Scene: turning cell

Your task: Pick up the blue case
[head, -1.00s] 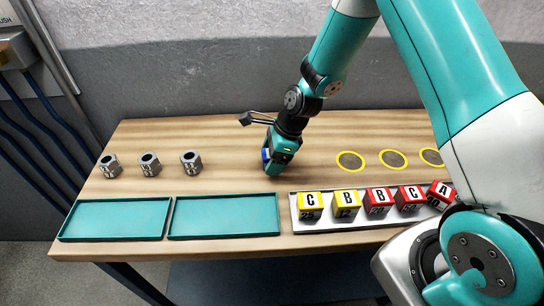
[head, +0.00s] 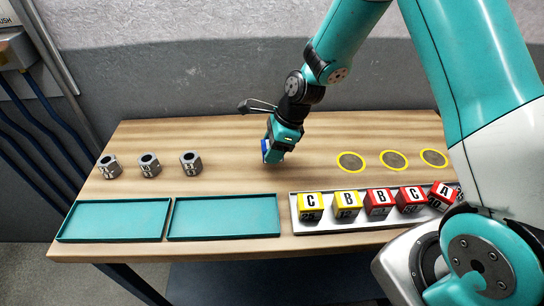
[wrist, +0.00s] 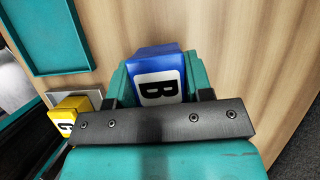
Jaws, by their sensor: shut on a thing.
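The blue case (wrist: 155,68) shows in the wrist view, with a white label bearing a black letter B, between the two fingers of my gripper (wrist: 160,90). My gripper is shut on it. In the head view my gripper (head: 274,155) is over the middle of the wooden table, and a small part of the blue case (head: 266,147) shows at its left side. The rest of the case is hidden by the fingers there. I cannot tell how far the case is above the table.
Two empty teal trays (head: 115,238) lie at the front left, with several grey hex nuts (head: 149,165) behind them. A white tray (head: 296,228) at the front right holds several yellow and red cases (head: 378,203). Yellow-ringed discs (head: 351,161) lie behind it.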

